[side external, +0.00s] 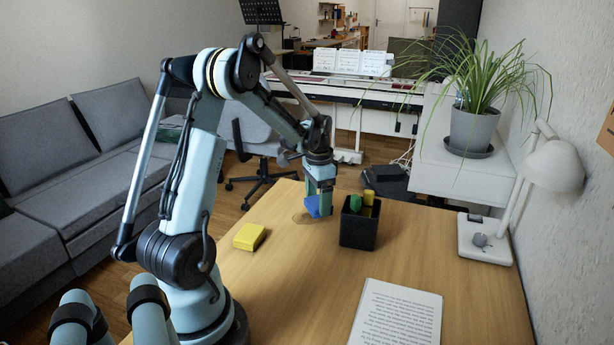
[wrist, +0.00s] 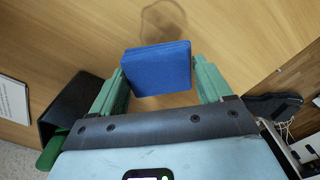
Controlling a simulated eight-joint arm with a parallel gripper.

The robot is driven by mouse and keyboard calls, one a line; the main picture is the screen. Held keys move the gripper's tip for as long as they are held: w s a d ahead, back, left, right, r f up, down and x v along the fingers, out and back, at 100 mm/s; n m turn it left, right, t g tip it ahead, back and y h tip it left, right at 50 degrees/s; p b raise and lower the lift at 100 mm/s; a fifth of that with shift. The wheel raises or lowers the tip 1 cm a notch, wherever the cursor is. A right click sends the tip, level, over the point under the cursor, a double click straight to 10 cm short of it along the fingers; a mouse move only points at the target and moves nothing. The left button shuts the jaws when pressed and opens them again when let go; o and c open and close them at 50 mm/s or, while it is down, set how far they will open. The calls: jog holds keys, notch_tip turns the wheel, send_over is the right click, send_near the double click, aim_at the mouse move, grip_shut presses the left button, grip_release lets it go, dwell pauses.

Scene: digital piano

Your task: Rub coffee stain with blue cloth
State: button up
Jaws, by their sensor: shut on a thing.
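My gripper (side external: 318,193) is shut on the blue cloth (side external: 312,206), a small folded block held between its two fingers. In the wrist view the blue cloth (wrist: 157,69) sits between the green fingers of my gripper (wrist: 158,75). The coffee stain (wrist: 166,17) is a faint brown ring on the wooden table, partly hidden behind the cloth. In the side view the stain (side external: 300,218) shows beside and under the cloth. I cannot tell whether the cloth touches the table.
A black box (side external: 360,228) with green and yellow items stands close right of my gripper. A yellow block (side external: 250,237) lies to the left. A printed sheet (side external: 396,314) lies in front, and a white lamp (side external: 486,240) stands at the right. The table between is clear.

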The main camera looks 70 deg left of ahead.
aim_at(313, 200)
notch_tip(313, 200, down, 2)
jog(key=shift+s+a+f, duration=0.4)
jog(key=shift+s+a, duration=0.05)
jog(key=shift+a, duration=0.05)
jog(key=shift+c, duration=0.4)
jog(key=shift+s+a, duration=2.15)
jog(key=shift+w+d+r, duration=0.1)
jog(key=shift+w+d, duration=2.6)
jog(key=shift+s+a, duration=0.15)
jog(key=shift+s, duration=0.5)
jog(key=shift+s+a, duration=2.2)
jog(key=shift+w+d, duration=2.5)
jog(key=shift+r, duration=4.1)
